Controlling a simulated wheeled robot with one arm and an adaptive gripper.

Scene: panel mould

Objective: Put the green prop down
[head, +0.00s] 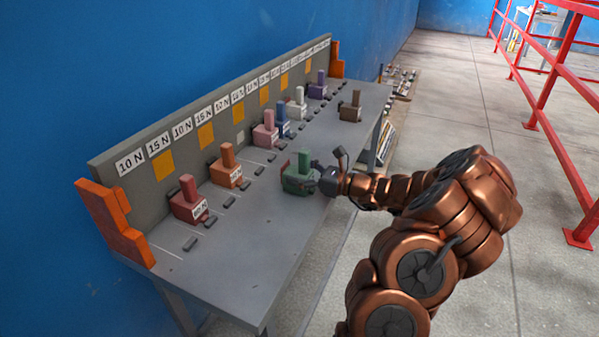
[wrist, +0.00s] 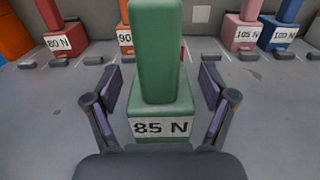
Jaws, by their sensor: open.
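The green prop (head: 297,181) stands upright on the grey table (head: 254,224), toward its front edge. In the wrist view the green prop (wrist: 157,60) is close and centred, with a label reading "85 N" on its base. My gripper (head: 316,177) is at the prop's right side in the head view. In the wrist view my gripper (wrist: 160,90) is open, with one finger on each side of the prop and a gap visible on both sides. The prop's underside is hidden, but it appears to rest on the table.
A row of props stands behind, including a red one (head: 188,203), an orange one (head: 226,170) and a pink one (head: 266,133). A brown prop (head: 351,108) stands farther along the table. A labelled back panel (head: 140,180) runs behind.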

